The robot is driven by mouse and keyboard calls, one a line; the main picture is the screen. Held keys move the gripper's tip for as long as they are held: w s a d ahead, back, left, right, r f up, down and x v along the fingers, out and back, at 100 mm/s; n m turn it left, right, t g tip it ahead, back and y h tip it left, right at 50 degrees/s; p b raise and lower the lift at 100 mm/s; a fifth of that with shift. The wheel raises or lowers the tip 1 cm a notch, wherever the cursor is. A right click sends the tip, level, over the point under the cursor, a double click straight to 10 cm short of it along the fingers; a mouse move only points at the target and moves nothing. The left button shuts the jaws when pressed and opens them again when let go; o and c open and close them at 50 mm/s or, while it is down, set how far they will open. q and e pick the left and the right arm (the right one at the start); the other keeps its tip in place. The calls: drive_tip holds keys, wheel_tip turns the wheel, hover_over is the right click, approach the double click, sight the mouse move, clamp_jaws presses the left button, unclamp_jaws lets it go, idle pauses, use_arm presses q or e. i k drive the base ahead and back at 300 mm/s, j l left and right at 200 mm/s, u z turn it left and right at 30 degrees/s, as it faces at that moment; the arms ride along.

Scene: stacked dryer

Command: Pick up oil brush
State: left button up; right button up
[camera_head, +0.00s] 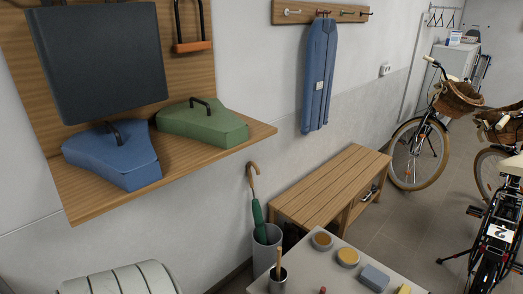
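On the grey table (312,268) at the bottom centre stands a dark metal cup (278,284). A wooden handle (278,259) sticks up out of it; it may be the oil brush, but its lower end is hidden inside the cup. Neither of my grippers is in view.
The table also holds two round yellowish tins (321,240) and a blue-grey block (374,278). Behind it are an umbrella stand (267,250) with a green umbrella (258,220) and a wooden bench (330,185). A wall shelf (180,175) juts out left; bicycles (420,155) stand right.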

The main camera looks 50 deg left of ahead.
sight(279, 253)
drive_tip(key=u, duration=1.45)
